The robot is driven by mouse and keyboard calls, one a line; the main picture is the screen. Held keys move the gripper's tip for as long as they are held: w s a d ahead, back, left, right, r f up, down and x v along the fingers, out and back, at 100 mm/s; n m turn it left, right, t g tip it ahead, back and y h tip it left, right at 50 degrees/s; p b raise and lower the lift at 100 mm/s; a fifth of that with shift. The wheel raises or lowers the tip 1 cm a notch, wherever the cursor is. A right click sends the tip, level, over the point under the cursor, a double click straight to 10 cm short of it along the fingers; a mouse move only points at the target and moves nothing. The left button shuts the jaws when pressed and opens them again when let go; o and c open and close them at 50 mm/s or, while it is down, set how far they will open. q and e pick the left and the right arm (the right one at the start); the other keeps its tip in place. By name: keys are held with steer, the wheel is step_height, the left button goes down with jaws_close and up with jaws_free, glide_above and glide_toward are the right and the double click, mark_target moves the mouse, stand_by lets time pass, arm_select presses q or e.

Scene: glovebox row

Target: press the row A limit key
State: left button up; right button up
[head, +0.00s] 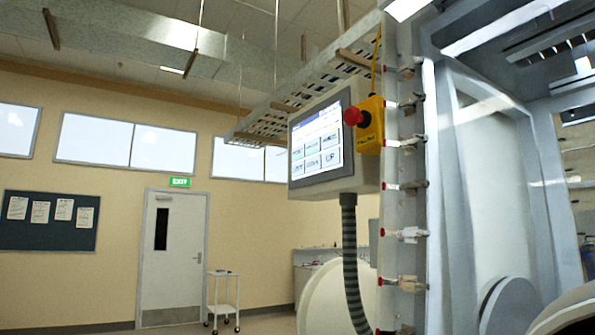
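A touch panel (320,142) in a pale housing hangs on the near left side of the glovebox frame, right of the picture's middle. Its lit screen shows two rows of keys under a blue header. Some upper keys look greenish; the lower ones are grey. The lettering is small and blurred; the lower right key (332,158) seems to read UP. I cannot tell which key is the row A limit key. Neither of my grippers is in view.
The grey frame post (408,200) carries several red-tipped fittings. A white cart (223,300) stands near the door (173,255).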

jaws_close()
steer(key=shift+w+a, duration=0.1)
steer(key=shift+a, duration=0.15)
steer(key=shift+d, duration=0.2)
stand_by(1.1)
